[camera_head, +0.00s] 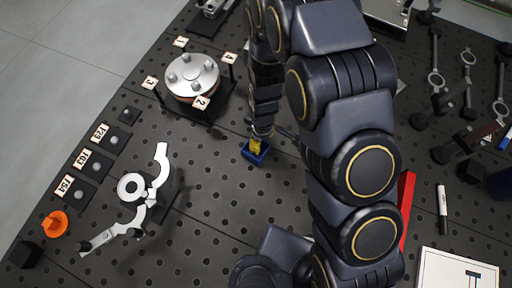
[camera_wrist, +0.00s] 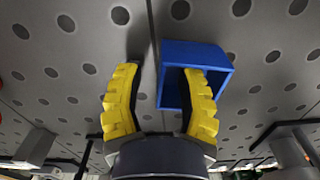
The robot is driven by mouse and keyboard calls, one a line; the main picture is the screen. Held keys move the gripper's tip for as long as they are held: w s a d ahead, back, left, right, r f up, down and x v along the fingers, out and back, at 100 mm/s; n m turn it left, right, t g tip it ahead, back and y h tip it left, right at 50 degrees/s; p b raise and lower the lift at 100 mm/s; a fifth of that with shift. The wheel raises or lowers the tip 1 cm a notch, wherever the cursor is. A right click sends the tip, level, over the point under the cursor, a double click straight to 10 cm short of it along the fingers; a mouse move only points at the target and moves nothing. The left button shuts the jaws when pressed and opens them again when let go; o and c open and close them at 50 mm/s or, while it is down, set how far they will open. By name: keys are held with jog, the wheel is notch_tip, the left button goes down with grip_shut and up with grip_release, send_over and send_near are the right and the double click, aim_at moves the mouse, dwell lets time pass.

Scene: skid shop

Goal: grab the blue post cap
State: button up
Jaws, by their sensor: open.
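The blue post cap (camera_head: 254,157) is a small hollow square box on the dark perforated table, at the centre of the head view. In the wrist view the cap (camera_wrist: 195,52) lies right of centre with its open side facing the camera. My gripper (camera_head: 256,145) is at the cap, its yellow fingers partly hiding it. In the wrist view my gripper (camera_wrist: 160,74) is open. The right finger overlaps the cap's opening and seems to reach into it. The left finger is outside, apart from the cap's left wall. Contact cannot be told.
A round flanged fixture (camera_head: 193,76) with numbered tags stands behind left. A red bar (camera_head: 406,205), a marker (camera_head: 442,212) and several wrenches are at the right. Table around the cap is clear.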

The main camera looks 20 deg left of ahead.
grip_shut()
jog(key=shift+r, duration=0.1)
dwell(0.3)
